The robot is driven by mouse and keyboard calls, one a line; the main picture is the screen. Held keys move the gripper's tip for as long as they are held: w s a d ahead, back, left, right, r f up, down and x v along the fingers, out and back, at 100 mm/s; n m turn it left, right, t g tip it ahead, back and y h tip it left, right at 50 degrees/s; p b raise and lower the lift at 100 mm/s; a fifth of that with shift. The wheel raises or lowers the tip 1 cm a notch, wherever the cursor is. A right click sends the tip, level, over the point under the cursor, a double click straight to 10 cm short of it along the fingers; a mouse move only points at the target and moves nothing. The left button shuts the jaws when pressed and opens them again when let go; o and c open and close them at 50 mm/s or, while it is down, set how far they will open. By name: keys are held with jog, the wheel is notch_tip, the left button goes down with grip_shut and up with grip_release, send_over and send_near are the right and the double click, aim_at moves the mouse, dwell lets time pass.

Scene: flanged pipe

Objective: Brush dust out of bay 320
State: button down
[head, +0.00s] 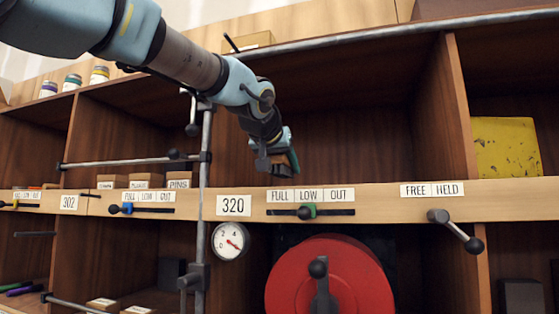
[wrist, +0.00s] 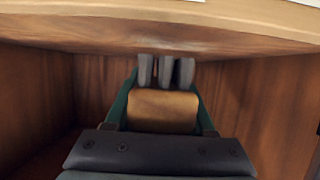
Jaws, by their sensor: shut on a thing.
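The label 320 (head: 233,205) is on the light wooden rail. The open bay (head: 350,140) above that rail is dark and wooden inside. My gripper (head: 285,163) is at the front of this bay, left of its middle, just above the rail. In the wrist view my gripper (wrist: 164,100) is shut on a tan block with grey tufts at its far end, which looks like a brush (wrist: 163,108). Green sides flank the block. Wooden bay walls (wrist: 260,105) surround it. I cannot make out any dust, nor whether the tufts touch a surface.
A vertical grey post (head: 206,160) with a crossbar (head: 130,162) stands left of the bay. A black-knobbed lever (head: 455,232) sticks out at the right. Below are a gauge (head: 230,241) and a red disc (head: 345,285). A yellow block (head: 505,147) fills part of the right bay.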

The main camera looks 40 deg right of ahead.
aim_at(291, 175)
jog(key=shift+d+r+x, duration=0.1)
jog(key=shift+r+x, duration=0.1)
jog(key=shift+x, duration=0.95)
jog(key=shift+d+r+x, duration=0.1)
jog(key=shift+r+x, duration=0.15)
jog(key=shift+x, duration=0.85)
jog(key=shift+d+r+x, duration=0.1)
jog(key=shift+r+x, duration=0.1)
jog(key=shift+x, duration=0.95)
jog(key=shift+w, duration=0.15)
jog(key=shift+f+b, duration=0.6)
jog(key=shift+a, duration=0.1)
